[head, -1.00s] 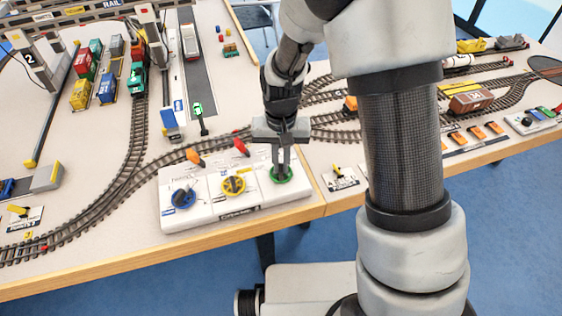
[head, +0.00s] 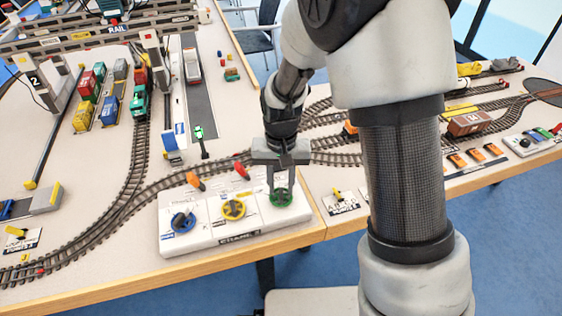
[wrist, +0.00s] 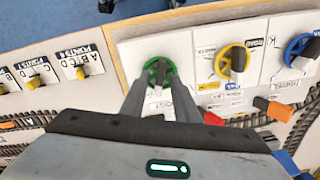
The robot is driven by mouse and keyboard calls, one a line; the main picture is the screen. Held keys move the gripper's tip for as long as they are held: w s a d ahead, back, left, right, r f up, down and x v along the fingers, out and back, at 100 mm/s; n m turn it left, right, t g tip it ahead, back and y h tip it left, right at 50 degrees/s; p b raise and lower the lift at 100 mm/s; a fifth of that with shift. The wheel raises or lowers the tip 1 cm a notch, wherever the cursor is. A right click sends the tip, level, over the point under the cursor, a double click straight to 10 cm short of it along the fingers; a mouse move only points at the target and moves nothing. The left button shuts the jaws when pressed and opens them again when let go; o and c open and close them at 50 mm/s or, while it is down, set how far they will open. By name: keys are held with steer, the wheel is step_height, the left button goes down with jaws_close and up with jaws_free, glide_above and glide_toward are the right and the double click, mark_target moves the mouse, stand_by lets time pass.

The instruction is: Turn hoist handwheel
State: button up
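A white control panel (head: 210,240) at the table's front edge carries three handwheels: blue (head: 183,221), yellow (head: 233,209) and green (head: 281,198). I cannot read for certain which is labelled hoist. My gripper (head: 281,186) points down at the green wheel, its two fingers apart on either side of the wheel's middle. In the wrist view the green wheel (wrist: 160,74) shows just beyond and between the open fingertips (wrist: 159,88), with a dark hub or handle. I cannot tell whether the fingers touch it. The yellow wheel (wrist: 235,62) is to its right.
Orange (head: 195,181) and red (head: 241,171) levers stand behind the wheels. Track (head: 110,210) curves past the panel. A gantry crane (head: 110,32) and containers stand at the back left. A yellow switch (head: 338,194) lies to the panel's right.

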mark_target(281, 191)
step_height(281, 191, up, 16)
steer(key=p, duration=0.2)
steer(key=shift+r, duration=0.25)
stand_by(0.8)
